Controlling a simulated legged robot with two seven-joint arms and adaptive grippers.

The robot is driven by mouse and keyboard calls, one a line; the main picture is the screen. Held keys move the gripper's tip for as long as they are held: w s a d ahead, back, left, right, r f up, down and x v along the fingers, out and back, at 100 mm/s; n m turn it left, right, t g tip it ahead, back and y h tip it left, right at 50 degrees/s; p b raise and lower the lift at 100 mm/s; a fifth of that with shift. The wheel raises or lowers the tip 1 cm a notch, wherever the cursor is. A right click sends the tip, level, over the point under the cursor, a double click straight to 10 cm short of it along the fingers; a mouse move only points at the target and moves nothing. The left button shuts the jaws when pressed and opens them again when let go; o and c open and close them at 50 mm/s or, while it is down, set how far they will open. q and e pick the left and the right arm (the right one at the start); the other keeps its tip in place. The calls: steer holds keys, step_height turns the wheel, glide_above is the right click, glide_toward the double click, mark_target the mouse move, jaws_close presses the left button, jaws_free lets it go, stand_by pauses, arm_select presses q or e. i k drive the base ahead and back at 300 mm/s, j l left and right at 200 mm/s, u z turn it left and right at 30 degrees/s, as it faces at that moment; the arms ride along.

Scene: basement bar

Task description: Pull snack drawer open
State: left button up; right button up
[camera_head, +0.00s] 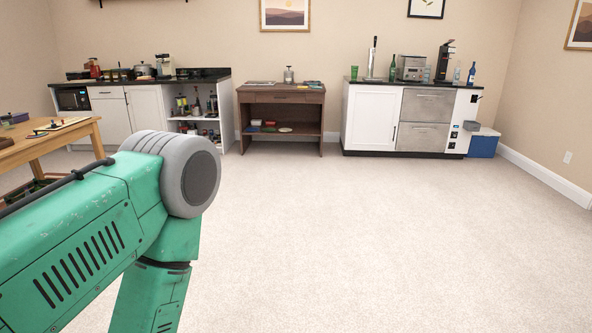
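Several drawers show across the room, and I cannot tell which is the snack drawer. A dark brown wooden stand (243,115) at the back middle has one wide drawer (281,98) under its top, and it looks shut. To its right, a white cabinet (371,118) holds two stacked grey metal drawers, the upper (428,105) and the lower (423,137), both shut. A white drawer (106,92) is in the counter at the back left. My green left arm fills the lower left, far from all of these. Neither gripper is in view.
A light wooden table (40,145) stands at the left edge. A blue bin (482,146) is on the floor right of the metal drawers. Bottles and appliances stand on the counters. The carpet (380,240) ahead is clear.

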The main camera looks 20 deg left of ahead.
mark_target(113, 91)
steer(key=i+j+u, duration=0.15)
steer(key=i+u, duration=0.45)
steer(key=i+z, duration=0.1)
steer(key=i, duration=1.75)
steer(key=i+u, duration=0.3)
steer(key=i, duration=0.2)
steer(key=i+u, duration=0.25)
steer(key=i, duration=0.3)
steer(key=i+l+u, duration=0.15)
steer(key=i+u, duration=0.15)
steer(key=i, duration=0.2)
steer(key=i+l+u, duration=0.25)
steer(key=i, duration=0.25)
steer(key=i+u, duration=0.35)
steer(key=i, duration=2.5)
steer(key=i+l, duration=0.1)
steer(key=i, duration=2.05)
steer(key=i+j+u, duration=0.1)
steer(key=i+u, duration=0.7)
steer(key=i+l+u, duration=0.25)
steer(key=i+u, duration=0.15)
steer(key=i+j+u, duration=0.2)
steer(key=i, duration=0.65)
steer(key=i+j+z, duration=0.15)
steer(key=z, duration=0.2)
steer(key=i+j+z, duration=0.1)
steer(key=j+z, duration=0.3)
steer(key=i+j+z, duration=0.1)
steer(key=z, duration=0.25)
